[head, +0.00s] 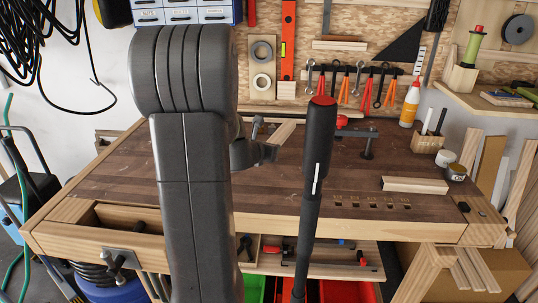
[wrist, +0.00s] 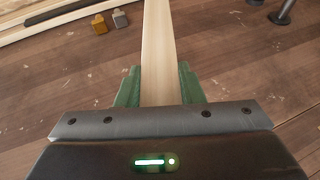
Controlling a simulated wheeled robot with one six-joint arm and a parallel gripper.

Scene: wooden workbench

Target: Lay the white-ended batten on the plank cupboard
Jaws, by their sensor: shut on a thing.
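My gripper (wrist: 158,88) is shut on a pale wooden batten (wrist: 159,40), with one green finger against each side. The batten runs away from the gripper and out of the top of the wrist view. No white end shows on the part in view. In the head view the batten (head: 284,131) shows just right of my arm, above the workbench, and my gripper (head: 264,153) is partly hidden by the arm. I cannot pick out the plank cupboard in either view.
Another pale wooden block (head: 415,185) lies at the right of the workbench (head: 270,205). A glue bottle (head: 410,103), a pencil holder (head: 427,144) and tape rolls (head: 446,158) stand at the back right. A red-topped clamp (head: 368,143) stands behind. The bench's front middle is mostly clear.

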